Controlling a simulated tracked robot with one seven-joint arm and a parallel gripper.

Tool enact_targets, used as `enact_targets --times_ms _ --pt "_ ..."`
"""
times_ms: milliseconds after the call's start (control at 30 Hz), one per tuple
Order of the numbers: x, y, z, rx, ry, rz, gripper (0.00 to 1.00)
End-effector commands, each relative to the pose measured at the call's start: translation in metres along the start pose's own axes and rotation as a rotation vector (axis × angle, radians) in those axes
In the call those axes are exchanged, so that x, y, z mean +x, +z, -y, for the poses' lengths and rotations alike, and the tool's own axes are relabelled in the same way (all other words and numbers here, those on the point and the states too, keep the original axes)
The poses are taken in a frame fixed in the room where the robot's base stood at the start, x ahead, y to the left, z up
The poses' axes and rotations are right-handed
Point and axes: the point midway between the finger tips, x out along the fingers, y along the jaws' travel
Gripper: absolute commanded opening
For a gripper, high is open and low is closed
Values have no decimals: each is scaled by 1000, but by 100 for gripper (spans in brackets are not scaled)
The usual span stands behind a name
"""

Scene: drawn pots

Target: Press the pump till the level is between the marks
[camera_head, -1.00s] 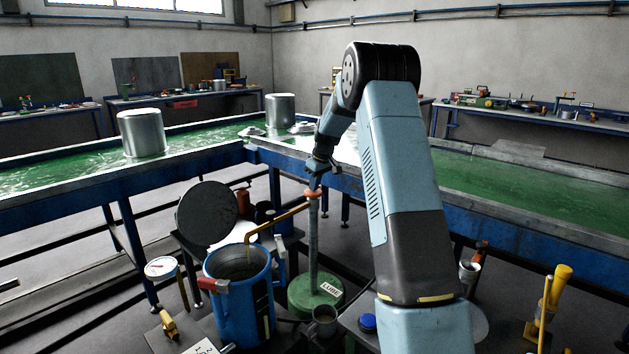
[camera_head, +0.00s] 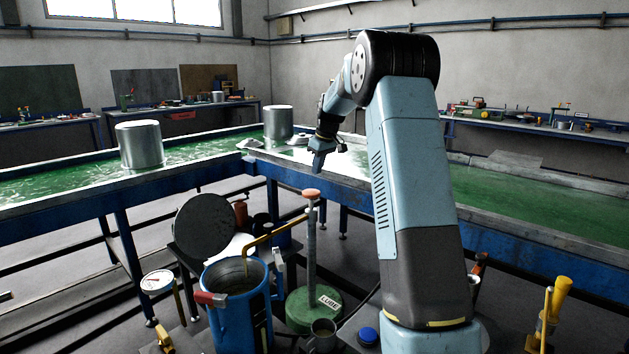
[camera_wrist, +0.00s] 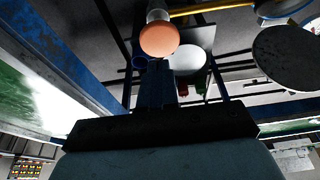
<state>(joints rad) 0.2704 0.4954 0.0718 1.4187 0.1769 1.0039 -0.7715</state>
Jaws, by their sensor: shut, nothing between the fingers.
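The pump has a green base marked LUBE (camera_head: 314,309), a grey upright column and an orange round knob (camera_head: 311,193) on top. A yellow spout pipe (camera_head: 275,238) runs from the column to the open blue pot (camera_head: 243,315). The liquid and any marks inside the pot cannot be made out. My gripper (camera_head: 317,168) is shut and empty, above the knob and apart from it. In the wrist view the knob (camera_wrist: 159,39) shows just beyond my shut fingertips (camera_wrist: 156,66).
A round dark lid (camera_head: 205,227) stands behind the pot, and a white dial gauge (camera_head: 157,282) is at its left. A small mug (camera_head: 322,336) stands before the pump. The blue-framed table with green troughs (camera_head: 540,200) runs behind, carrying metal cylinders (camera_head: 139,145).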

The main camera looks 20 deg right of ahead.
Motion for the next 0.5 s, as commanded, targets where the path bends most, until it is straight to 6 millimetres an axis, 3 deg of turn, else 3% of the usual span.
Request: enact_targets --times_ms 200,500 --pt "-17 -1 1 -1 0 0 0" --pt "-19 -1 1 -1 0 0 0"
